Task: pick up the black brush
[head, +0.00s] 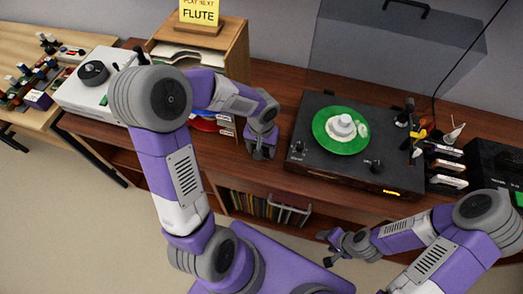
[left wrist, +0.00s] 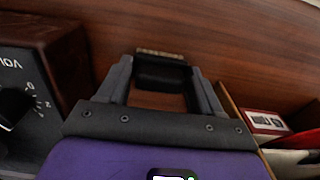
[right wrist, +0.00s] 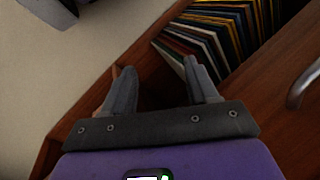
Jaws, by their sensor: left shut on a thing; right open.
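The black brush (left wrist: 162,76) is a small dark block with a pale bristle strip along its far edge, seen in the left wrist view. It sits between the two fingers of my left gripper (left wrist: 160,68), which is shut on it. In the head view my left gripper (head: 262,152) is over the wooden cabinet top, just left of the turntable (head: 302,162); the brush cannot be made out there. Whether the brush still touches the wood is unclear. My right gripper (head: 326,248) is open and empty, low in front of the cabinet; its spread fingers show in the right wrist view (right wrist: 160,68).
The turntable carries a green record (head: 326,138) under a raised clear lid (head: 390,50). A wooden paper rack (head: 236,50) stands behind my left arm. Records (right wrist: 215,35) fill a shelf near my right gripper. A box with a volume knob (left wrist: 25,80) is close left of my left gripper.

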